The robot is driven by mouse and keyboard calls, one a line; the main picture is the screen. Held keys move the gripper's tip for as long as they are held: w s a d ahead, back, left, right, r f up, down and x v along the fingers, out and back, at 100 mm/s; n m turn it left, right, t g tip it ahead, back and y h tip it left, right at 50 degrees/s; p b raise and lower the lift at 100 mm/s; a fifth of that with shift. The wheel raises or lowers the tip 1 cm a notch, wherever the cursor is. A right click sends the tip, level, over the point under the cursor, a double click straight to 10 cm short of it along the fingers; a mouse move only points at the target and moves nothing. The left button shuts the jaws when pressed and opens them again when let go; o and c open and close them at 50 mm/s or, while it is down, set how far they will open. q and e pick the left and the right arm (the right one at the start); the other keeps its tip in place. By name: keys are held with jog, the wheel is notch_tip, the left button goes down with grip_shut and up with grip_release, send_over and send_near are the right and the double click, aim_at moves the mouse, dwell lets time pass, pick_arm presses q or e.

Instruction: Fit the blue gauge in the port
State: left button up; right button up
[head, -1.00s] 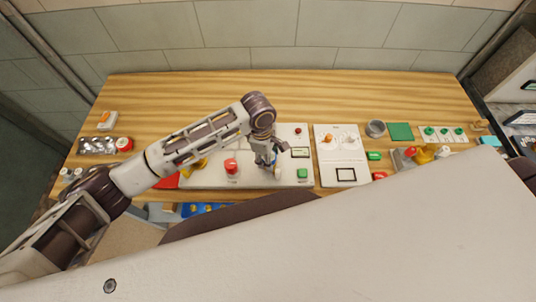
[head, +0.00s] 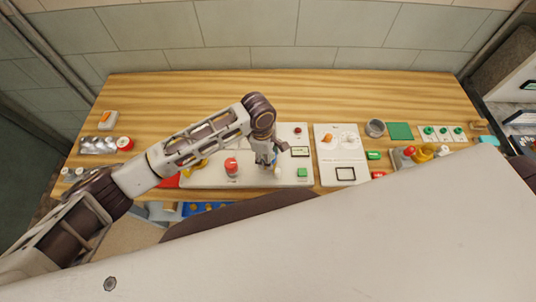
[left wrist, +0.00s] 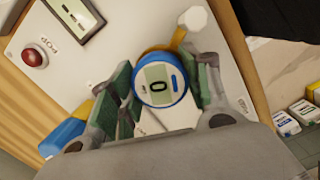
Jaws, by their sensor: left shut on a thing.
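In the head view my left gripper (head: 268,160) points down over the pale panel (head: 262,179), and the gauge is mostly hidden there. The port cannot be made out in either view. I cannot tell whether the gauge touches the panel. My right gripper is not in view.
A red button (head: 231,165) stands left of my gripper and a green button (head: 302,172) to its right. A white panel with knobs (head: 341,157) lies further right. A grey cup (head: 375,128) stands behind. The wooden bench's back strip (head: 330,88) is clear.

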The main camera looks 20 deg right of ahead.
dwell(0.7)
pick_arm(q)
jog(key=o, duration=1.2)
jog(key=shift+o, duration=0.2)
jog(key=shift+r, duration=0.1)
jog(key=shift+r, duration=3.85)
